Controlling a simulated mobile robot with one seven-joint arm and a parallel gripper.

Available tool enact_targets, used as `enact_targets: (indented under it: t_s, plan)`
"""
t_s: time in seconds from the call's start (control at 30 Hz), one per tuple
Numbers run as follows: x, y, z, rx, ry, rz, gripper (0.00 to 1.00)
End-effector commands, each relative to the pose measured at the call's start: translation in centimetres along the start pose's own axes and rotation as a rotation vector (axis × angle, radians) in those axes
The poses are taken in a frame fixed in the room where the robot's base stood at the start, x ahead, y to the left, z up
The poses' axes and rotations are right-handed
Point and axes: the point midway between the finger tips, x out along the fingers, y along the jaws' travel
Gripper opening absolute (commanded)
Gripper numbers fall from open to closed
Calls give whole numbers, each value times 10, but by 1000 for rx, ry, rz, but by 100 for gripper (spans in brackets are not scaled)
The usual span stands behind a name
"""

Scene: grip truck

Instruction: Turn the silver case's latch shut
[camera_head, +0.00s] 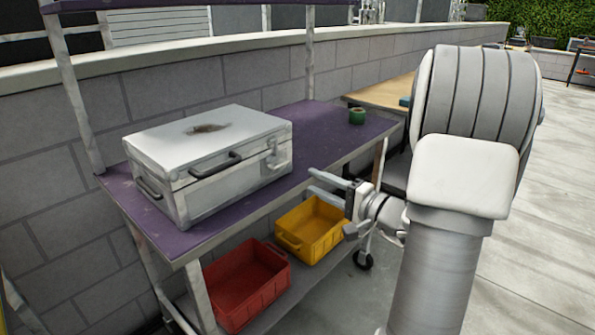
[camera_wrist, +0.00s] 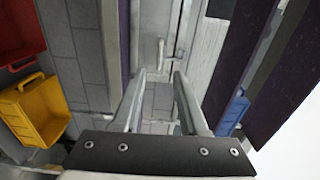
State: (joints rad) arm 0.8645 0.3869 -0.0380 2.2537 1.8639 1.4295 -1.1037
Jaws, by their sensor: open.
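The silver case (camera_head: 205,155) stands on the purple tabletop of a workbench in the head view, with its lid down. Its latch (camera_head: 272,157) is a small metal clasp near the right end of the front face, right of the dark carry handle (camera_head: 215,166). My gripper (camera_head: 312,181) is open and empty, in front of the bench edge and right of the case, apart from it. In the wrist view, the open fingers (camera_wrist: 160,73) point toward the case front, with the latch (camera_wrist: 161,50) just beyond and between the tips. The latch's exact turn is too small to tell.
A red bin (camera_head: 245,285) and a yellow bin (camera_head: 311,229) sit on the shelf below. A green tape roll (camera_head: 357,115) lies at the tabletop's far right. Bench uprights (camera_head: 310,50) carry an upper shelf. A grey block wall (camera_head: 110,100) stands behind.

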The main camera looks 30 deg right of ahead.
Motion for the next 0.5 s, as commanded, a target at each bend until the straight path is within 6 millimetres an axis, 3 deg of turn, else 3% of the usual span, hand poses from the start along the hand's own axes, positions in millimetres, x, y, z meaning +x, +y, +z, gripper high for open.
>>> enact_targets:
  t_s: [0.2,0.5]
  plan:
    - [-42,0,-1,1,3,1,42]
    - [-60,0,0,0,-1,0,42]
